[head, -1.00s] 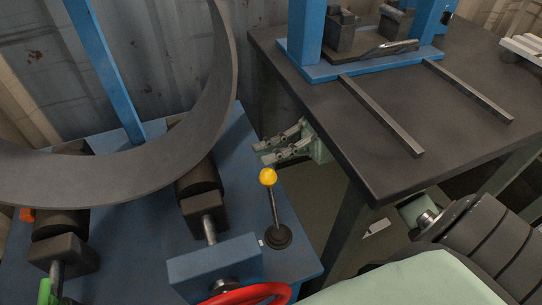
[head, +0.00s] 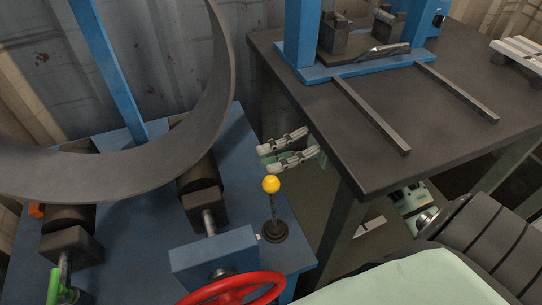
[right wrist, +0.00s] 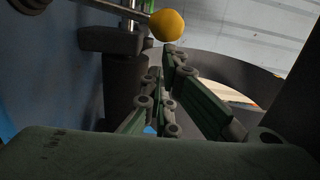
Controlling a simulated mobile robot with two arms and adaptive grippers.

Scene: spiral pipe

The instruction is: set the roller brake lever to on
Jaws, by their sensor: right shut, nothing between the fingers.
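The brake lever, a dark rod with a yellow ball knob (head: 271,185), rises from a round black base (head: 274,232) on the blue machine. It stands nearly upright in the head view. My right gripper (head: 265,158) is shut and empty, just beyond and above the knob. In the right wrist view the yellow knob (right wrist: 167,25) shows just past the fingertips (right wrist: 163,62); I cannot tell if they touch. The on and off marks cannot be read. My left gripper is not in view.
The machine carries black rollers (head: 198,178), a large curved metal strip (head: 150,172) and a red handwheel (head: 235,290). A dark workbench (head: 340,120) with a blue press frame stands close on the right. A corrugated wall (head: 170,50) is behind.

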